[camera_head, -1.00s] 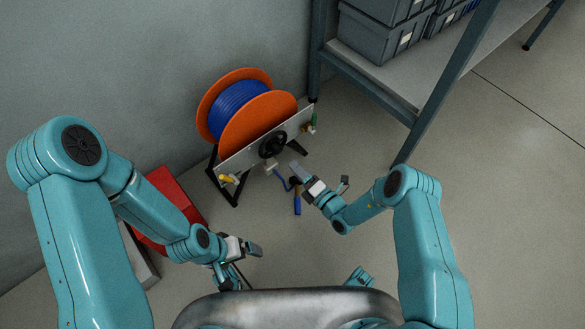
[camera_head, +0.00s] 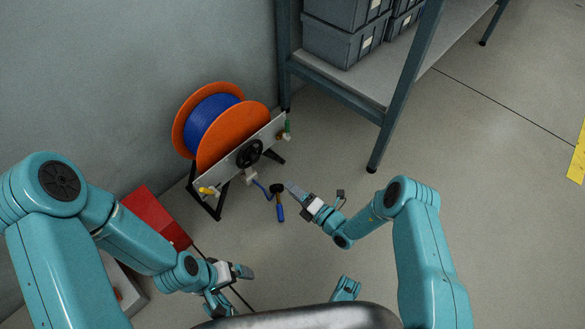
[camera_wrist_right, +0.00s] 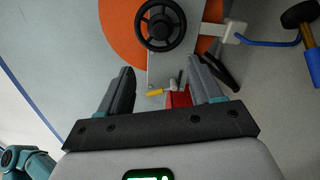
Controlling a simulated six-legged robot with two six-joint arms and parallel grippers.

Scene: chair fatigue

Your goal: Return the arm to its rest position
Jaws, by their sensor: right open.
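My right gripper (camera_head: 315,194) is open and empty, above the floor to the right of the cable reel. Its two parted fingers also show in the right wrist view (camera_wrist_right: 162,85), with nothing between them that touches. My left gripper (camera_head: 238,272) hangs low at the left; its jaw opening is too small to judge. The orange reel (camera_head: 232,135) with blue cable (camera_head: 212,122) stands on a black-legged frame with a grey panel. A black handwheel (camera_head: 249,153) sits on the panel, apart from my right gripper; it also shows in the right wrist view (camera_wrist_right: 160,25).
A hammer with a blue handle (camera_head: 280,212) lies on the floor between reel and right gripper. A red box (camera_head: 155,215) stands by the wall. A metal shelf (camera_head: 350,85) with grey bins (camera_head: 345,40) stands behind. Floor at right is clear, with a yellow strip (camera_head: 577,160).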

